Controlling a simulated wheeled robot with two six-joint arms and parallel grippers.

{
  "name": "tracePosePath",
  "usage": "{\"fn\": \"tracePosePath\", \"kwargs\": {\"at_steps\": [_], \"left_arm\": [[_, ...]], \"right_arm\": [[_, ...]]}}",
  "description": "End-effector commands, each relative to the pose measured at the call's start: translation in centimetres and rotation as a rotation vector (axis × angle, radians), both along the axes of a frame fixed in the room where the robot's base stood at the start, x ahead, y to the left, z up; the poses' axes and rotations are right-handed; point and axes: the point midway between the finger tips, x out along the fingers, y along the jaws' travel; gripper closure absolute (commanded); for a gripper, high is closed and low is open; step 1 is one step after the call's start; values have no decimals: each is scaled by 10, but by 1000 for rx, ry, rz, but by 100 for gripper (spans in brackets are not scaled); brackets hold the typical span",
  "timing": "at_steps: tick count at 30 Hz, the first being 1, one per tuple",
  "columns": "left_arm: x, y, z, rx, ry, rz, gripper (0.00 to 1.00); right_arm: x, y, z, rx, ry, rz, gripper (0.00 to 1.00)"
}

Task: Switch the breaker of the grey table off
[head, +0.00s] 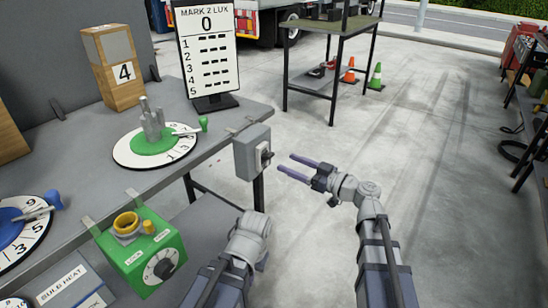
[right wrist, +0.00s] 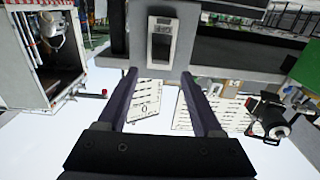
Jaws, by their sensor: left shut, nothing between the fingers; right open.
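The breaker is a small grey box (head: 252,152) on the front edge of the grey table (head: 225,118). A dark switch shows on its right-hand face. In the right wrist view the breaker's pale switch plate (right wrist: 153,57) lies straight ahead, beyond the fingertips. My right gripper (head: 286,167) is open and empty, its two fingers pointing at the switch with a gap between. It also shows open in the right wrist view (right wrist: 158,75). My left arm rises below the breaker; its gripper fingers are hidden. I cannot tell the switch position.
A green box (head: 142,255) with a yellow ring and a dial hangs on the table front. A dial with a green centre (head: 152,142) and a score board (head: 208,50) stand on the table. The floor right of the breaker is free.

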Motion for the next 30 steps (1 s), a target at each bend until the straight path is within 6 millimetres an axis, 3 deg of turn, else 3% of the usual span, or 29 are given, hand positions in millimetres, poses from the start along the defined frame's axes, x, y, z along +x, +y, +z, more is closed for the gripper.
{"fn": "tracePosePath", "kwargs": {"at_steps": [12, 24, 30], "left_arm": [[0, 0, 0, 0, 0, 0, 100], [0, 0, 0, 0, 0, 0, 100], [0, 0, 0, 0, 0, 0, 100]], "right_arm": [[35, 48, 0, 0, 1, 3, 32], [38, 54, 0, -1, 2, 2, 32], [38, 53, 0, -1, 2, 2, 53]]}}
